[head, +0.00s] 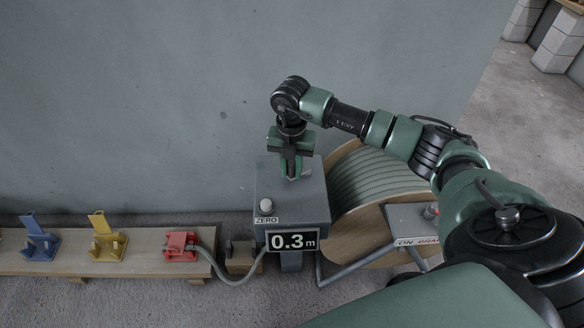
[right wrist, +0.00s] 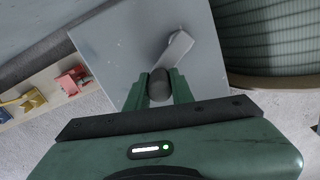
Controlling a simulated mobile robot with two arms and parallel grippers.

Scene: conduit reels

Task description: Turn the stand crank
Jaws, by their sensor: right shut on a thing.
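The stand is a grey box (head: 310,210) with a display reading 0.3 m (head: 293,241) on its front and a white button (head: 266,205) marked ZERO. On its top, the crank's light grey arm (right wrist: 174,50) shows in the right wrist view, with a dark knob (right wrist: 159,84) at its near end. My right gripper (head: 291,172) points down over the box top. In the right wrist view its green fingers (right wrist: 159,92) are shut on the dark knob. The left gripper is not in view.
A reel of grey-green conduit (head: 372,180) stands right of the box, with a panel marked ON and BRAKE (head: 408,222) before it. A wooden bench (head: 140,262) at left carries blue (head: 40,240), yellow (head: 107,240) and red (head: 180,247) clamps. Conduit (head: 232,281) runs from the red clamp to the box.

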